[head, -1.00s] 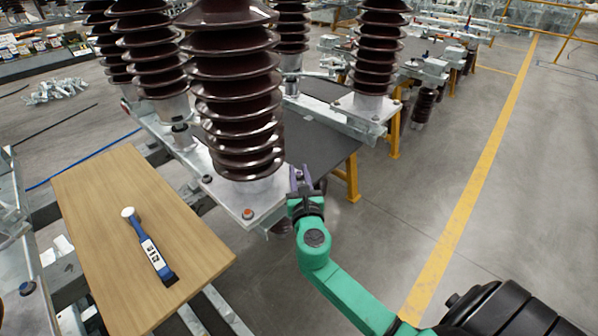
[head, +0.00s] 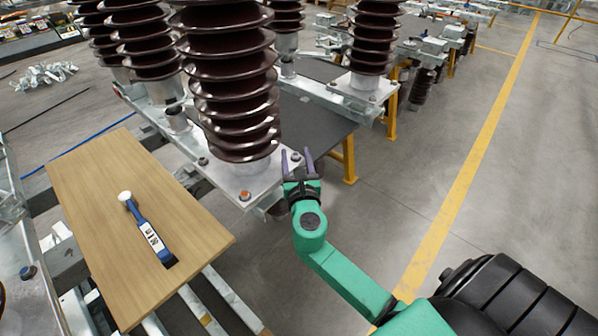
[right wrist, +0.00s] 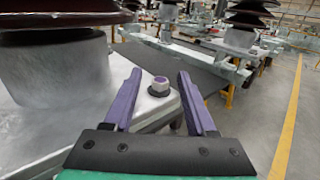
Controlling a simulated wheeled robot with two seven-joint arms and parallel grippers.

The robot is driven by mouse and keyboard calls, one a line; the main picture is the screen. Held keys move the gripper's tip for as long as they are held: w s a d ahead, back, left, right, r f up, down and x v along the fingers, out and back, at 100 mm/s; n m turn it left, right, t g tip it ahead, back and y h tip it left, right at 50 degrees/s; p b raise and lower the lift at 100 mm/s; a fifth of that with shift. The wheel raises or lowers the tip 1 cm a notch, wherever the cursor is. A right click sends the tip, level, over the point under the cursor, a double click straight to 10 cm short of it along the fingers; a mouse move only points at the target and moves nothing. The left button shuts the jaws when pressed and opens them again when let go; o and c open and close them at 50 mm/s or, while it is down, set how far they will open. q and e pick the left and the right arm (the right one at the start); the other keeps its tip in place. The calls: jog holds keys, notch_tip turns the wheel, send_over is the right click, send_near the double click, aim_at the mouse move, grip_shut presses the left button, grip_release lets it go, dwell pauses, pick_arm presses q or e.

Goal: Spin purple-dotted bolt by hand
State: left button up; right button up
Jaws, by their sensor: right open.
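The purple-dotted bolt (right wrist: 159,86) stands upright on the corner of the metal base plate (right wrist: 135,118) under a brown insulator. It also shows small in the head view (head: 295,156). My right gripper (head: 297,156) is open, with its two purple fingers apart at the plate's right corner. In the right wrist view the bolt appears in the gap between the fingers (right wrist: 157,80), with space on both sides and no visible contact. My left gripper is not in view.
The brown ribbed insulator (head: 232,95) rises close left of the gripper. An orange-dotted bolt (head: 245,196) sits on the plate's front corner. A wooden board (head: 100,215) holds a blue-handled tool (head: 148,232). The floor at right is open.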

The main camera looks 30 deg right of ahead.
jog(key=b+v, duration=0.1)
jog(key=v, duration=1.3)
jog(key=shift+b, duration=0.4)
jog(key=shift+w+d, duration=0.1)
